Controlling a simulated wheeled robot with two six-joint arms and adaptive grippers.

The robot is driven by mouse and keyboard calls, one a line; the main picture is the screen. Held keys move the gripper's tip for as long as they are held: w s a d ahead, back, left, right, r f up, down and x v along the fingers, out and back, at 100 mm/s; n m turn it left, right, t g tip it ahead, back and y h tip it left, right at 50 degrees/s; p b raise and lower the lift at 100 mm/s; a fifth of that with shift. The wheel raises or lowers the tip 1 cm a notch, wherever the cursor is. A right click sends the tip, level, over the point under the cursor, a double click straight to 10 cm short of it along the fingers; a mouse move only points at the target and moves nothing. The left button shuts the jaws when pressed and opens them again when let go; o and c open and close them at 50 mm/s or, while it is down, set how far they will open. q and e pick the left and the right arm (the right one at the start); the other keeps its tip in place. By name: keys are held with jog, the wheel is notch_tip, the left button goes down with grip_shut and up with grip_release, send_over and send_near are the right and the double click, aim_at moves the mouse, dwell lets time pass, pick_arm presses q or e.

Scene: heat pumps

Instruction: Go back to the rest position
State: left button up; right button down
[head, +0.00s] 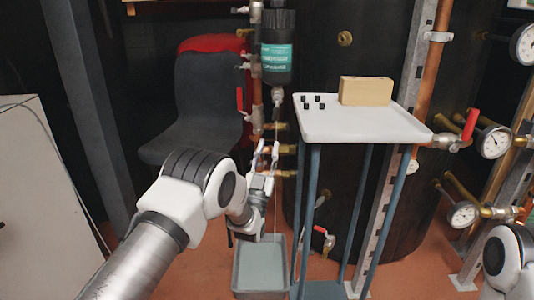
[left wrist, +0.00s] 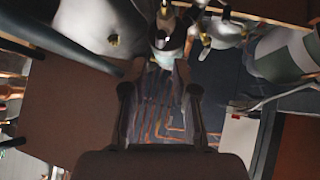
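My left gripper (head: 267,150) is in the middle of the head view, with its fingers pointing up, just below a dark bottle-like canister (head: 278,50) with a teal label. In the left wrist view the two fingers of my left gripper (left wrist: 160,92) stand apart, with nothing visible between them but background. A metal fitting (left wrist: 168,40) shows just beyond the fingertips. Of my right arm only a white and black joint shows at the lower right of the head view; its gripper is out of view.
A white-topped trolley (head: 350,125) holds a tan block (head: 366,91) and several small black pieces (head: 314,102), right of my left gripper. A grey bin (head: 262,265) stands on the floor below it. Copper pipes, red-handled valves and gauges (head: 494,142) line the right. A chair (head: 205,100) stands behind.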

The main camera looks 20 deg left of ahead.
pick_arm(q)
jog(key=s+a+f+n+g+y+p, duration=0.1)
jog(key=s+a+f+g+p, duration=0.2)
jog(key=s+f+g, duration=0.65)
jog(key=s+a+f+n+g+y+p, duration=0.1)
jog(key=s+a+f+g+p, duration=0.3)
jog(key=s+f, duration=1)
jog(key=s+d+f+g, duration=0.1)
jog(key=s+f+g, duration=0.25)
jog(key=s, duration=0.55)
jog(key=s+f+g+h, duration=0.1)
jog(key=s+f+g, duration=0.2)
jog(key=s+g, duration=0.35)
jog(key=s+d+f+g, duration=0.1)
jog(key=s+f+g, duration=0.25)
jog(key=s, duration=0.75)
notch_tip(320, 180, up, 38)
jog(key=p, duration=3.8)
jog(key=shift+w+a+f+n, duration=0.15)
jog(key=shift+w+f+n, duration=0.1)
jog(key=shift+w+n, duration=0.15)
